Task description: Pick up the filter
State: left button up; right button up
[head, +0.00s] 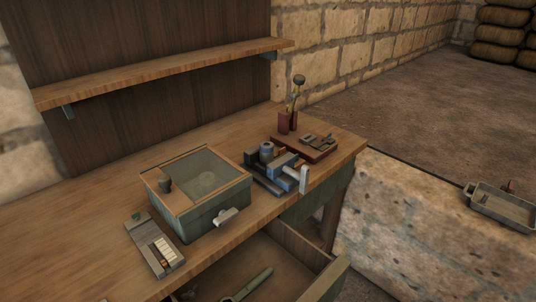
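I cannot tell for certain which thing is the filter. A grey-blue cylinder (266,149) stands at the blue vise (280,173) to the right of the box. Neither of my grippers is in view, and nothing in view is being held.
The workbench (75,220) has bare room at its left. A case with pale pieces (160,254) lies near its front edge. An open drawer (292,243) juts out in front. A shelf (165,71) hangs above. A metal tray (503,207) is at the far right.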

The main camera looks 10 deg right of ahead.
aim_at(266, 147)
jog(key=l+u, duration=0.1)
jog(key=u, duration=0.4)
jog(key=l+u, duration=0.1)
jog(key=u, duration=0.4)
jog(key=l+u, duration=0.15)
jog(key=u, duration=0.3)
jog(key=l+u, duration=0.2)
jog(key=l, duration=0.15)
jog(key=k+l+u, duration=0.25)
jog(key=l, duration=0.15)
jog(key=l+u, duration=0.2)
jog(key=l, duration=0.15)
jog(key=k+l+u, duration=0.4)
jog(key=l, duration=0.2)
